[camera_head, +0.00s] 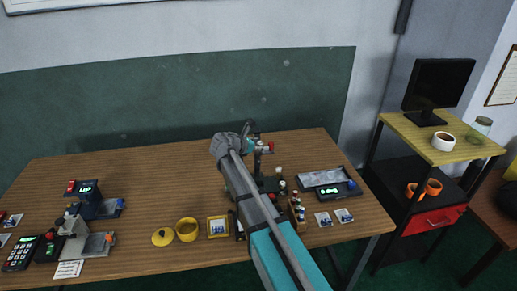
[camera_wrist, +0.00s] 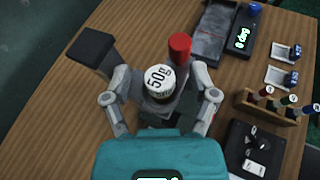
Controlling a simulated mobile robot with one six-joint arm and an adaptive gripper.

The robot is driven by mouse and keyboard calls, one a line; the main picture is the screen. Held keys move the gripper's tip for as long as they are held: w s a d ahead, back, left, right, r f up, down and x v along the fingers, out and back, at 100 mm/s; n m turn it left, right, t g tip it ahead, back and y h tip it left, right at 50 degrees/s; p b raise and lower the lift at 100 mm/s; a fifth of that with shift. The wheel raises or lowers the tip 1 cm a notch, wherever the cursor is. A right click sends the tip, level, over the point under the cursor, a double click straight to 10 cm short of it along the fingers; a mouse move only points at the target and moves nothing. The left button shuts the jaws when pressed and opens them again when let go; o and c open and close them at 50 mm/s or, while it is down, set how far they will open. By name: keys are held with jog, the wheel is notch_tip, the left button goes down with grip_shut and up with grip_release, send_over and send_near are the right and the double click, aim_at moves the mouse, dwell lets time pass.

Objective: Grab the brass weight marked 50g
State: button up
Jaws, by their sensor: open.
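The weight marked 50g (camera_wrist: 159,80) shows in the wrist view as a small round piece with a white top and dark "50g" lettering. My gripper (camera_wrist: 161,73) is open, with one finger on each side of the weight and visible gaps to it. I cannot tell how high the fingertips are relative to the weight. The weight stands close to a grey device with a red knob (camera_wrist: 180,46); whether it rests on that device is unclear. In the head view my arm covers much of this spot, and I cannot pick out the 50g weight there.
A scale with a lit display (camera_head: 328,191) and grey tray lies right of my arm. The wooden table (camera_head: 120,180) is clear at back left.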

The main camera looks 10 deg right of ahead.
grip_shut()
jog(key=shift+r, duration=0.1)
dwell(0.4)
jog(key=shift+r+p, duration=1.2)
jog(key=shift+p, duration=0.1)
jog(key=s+a+r+p, duration=0.6)
jog(key=s+r+p, duration=0.4)
jog(key=s, duration=0.2)
jog(key=shift+s+r, duration=0.2)
jog(key=shift+s, duration=0.15)
